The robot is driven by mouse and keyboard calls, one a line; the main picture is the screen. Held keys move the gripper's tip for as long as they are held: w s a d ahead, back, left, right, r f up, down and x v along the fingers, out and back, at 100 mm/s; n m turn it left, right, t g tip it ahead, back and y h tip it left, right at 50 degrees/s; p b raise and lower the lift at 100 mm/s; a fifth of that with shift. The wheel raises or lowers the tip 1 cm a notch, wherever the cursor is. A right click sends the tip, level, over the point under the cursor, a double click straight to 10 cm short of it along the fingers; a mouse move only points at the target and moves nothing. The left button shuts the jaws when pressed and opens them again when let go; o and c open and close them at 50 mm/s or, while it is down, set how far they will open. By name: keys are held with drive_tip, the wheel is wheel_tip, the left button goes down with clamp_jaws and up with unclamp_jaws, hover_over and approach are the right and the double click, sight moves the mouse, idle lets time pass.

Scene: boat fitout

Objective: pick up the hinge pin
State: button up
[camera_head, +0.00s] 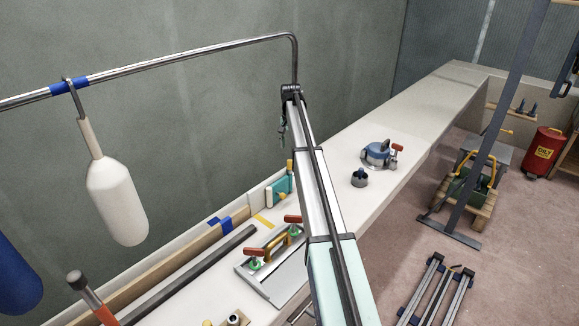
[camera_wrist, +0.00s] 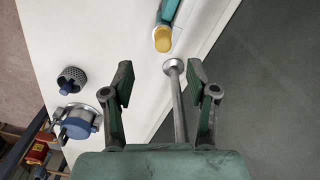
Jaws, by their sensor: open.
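My gripper (camera_wrist: 160,72) is open in the wrist view, its two green fingers spread wide. In the head view only a bit of it (camera_head: 283,130) shows beside the arm's far end, above the white bench (camera_head: 345,135). A metal post (camera_wrist: 179,105) with a round flange at its far end appears between the fingers in the wrist view. It looks like the upright of the bent rail (camera_head: 200,50); I cannot tell its depth relative to the fingers. I cannot clearly make out a hinge pin in either view.
A blue device (camera_head: 378,153) and a dark cup-shaped piece (camera_head: 359,178) stand on the bench. A white fender (camera_head: 117,200) hangs from the rail. The bench's far stretch is clear.

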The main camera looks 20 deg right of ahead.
sight(290, 160)
wheel_tip(290, 160, down, 5)
drive_tip(key=shift+r+p, duration=0.2)
drive_tip(key=shift+p, duration=0.3)
drive_tip(key=shift+w+a+f+p, duration=0.15)
drive_tip(key=shift+f+p, duration=0.45)
drive_tip(key=shift+f, duration=0.7)
drive_tip(key=shift+w+d+f+p, duration=0.1)
drive_tip(key=shift+f+p, duration=0.45)
drive_tip(key=shift+f, duration=0.7)
clamp_jaws()
